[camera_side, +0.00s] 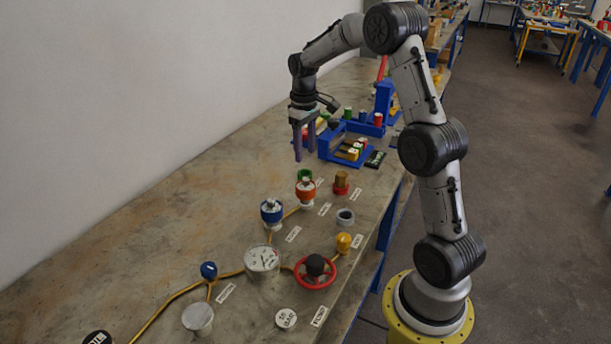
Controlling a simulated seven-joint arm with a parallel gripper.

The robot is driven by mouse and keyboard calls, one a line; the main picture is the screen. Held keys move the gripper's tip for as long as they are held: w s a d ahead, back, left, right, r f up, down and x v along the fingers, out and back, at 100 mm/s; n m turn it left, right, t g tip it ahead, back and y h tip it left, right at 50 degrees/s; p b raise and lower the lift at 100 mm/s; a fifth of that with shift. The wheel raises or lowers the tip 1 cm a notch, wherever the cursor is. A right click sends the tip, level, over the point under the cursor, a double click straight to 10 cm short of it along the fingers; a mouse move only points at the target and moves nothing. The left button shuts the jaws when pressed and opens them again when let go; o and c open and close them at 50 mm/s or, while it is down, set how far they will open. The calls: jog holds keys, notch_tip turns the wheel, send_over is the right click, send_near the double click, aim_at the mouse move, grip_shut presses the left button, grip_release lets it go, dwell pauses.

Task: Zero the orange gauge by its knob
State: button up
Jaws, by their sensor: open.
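The orange gauge (306,191) stands on the workbench as a small orange-banded body with a pale base and dark details on top. Its knob is too small to tell apart. A green-topped piece shows just behind it. My gripper (304,152) points down with its two purple fingers apart and empty. In the picture it is above the orange gauge, apart from it, and it touches nothing that I can see.
A similar blue-banded body (271,213) stands front left of the gauge. A white dial (262,258), a red handwheel (315,272) and yellow piping (172,298) lie nearer. Blue racks (345,148) with coloured pieces stand behind. The bench's left side is clear.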

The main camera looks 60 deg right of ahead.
aim_at(306, 179)
notch_tip(306, 179, down, 9)
jog(key=shift+d, duration=0.1)
dwell(0.4)
grip_shut()
